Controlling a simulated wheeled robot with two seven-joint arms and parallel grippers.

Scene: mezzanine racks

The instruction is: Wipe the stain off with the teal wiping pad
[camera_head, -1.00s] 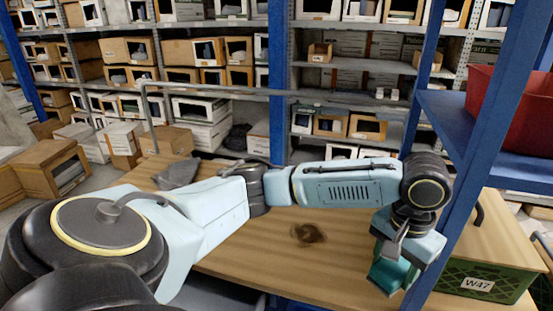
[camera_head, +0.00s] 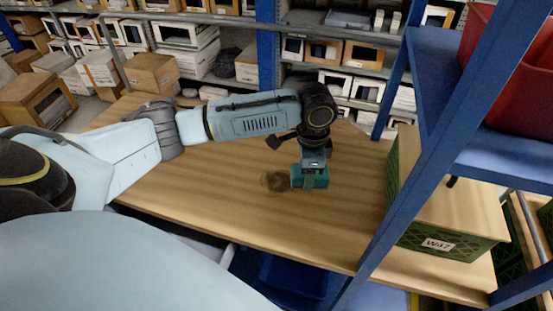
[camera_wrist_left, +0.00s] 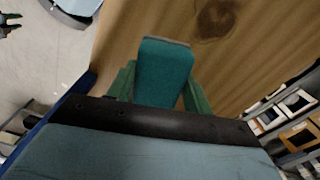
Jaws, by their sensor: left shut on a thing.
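The stain (camera_head: 277,182) is a dark brown ringed patch on the wooden table (camera_head: 215,222). In the left wrist view the stain (camera_wrist_left: 215,18) lies at the top, past the pad and a little to the right. My left gripper (camera_head: 310,180) is shut on the teal wiping pad (camera_wrist_left: 163,72), just right of the stain in the head view. The pad is close to the tabletop; I cannot tell whether it touches. In the left wrist view the pad sits between the green fingers of the left gripper (camera_wrist_left: 158,88). My right gripper is not in view.
A green crate (camera_head: 440,243) labelled W47 with a wooden top stands at the table's right. A blue rack post (camera_head: 400,180) rises in front of it. A red bin (camera_head: 515,75) sits on the blue shelf. Boxes (camera_head: 150,72) fill the shelves behind. The table left of the stain is clear.

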